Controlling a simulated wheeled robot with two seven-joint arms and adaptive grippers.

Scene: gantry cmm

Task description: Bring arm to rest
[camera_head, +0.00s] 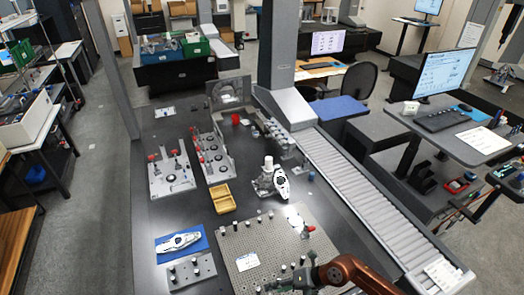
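My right arm comes in at the bottom right as a copper-coloured link. My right gripper (282,284) is dark and low in the picture, over the near part of the perforated plate (285,238). Its fingers are small and partly cut off by the bottom edge, so I cannot tell whether they are open or shut. My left arm and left gripper are not in view. A white and black part (281,183) leans on a small stand beyond the plate. A similar silvery part (178,242) lies on a blue mat (194,248).
A yellow tray (222,198) and fixture plates with red knobs (170,176) stand on the dark table. A grey upright column (278,45) rises at the back. A ribbed rail (350,185) runs along the right side.

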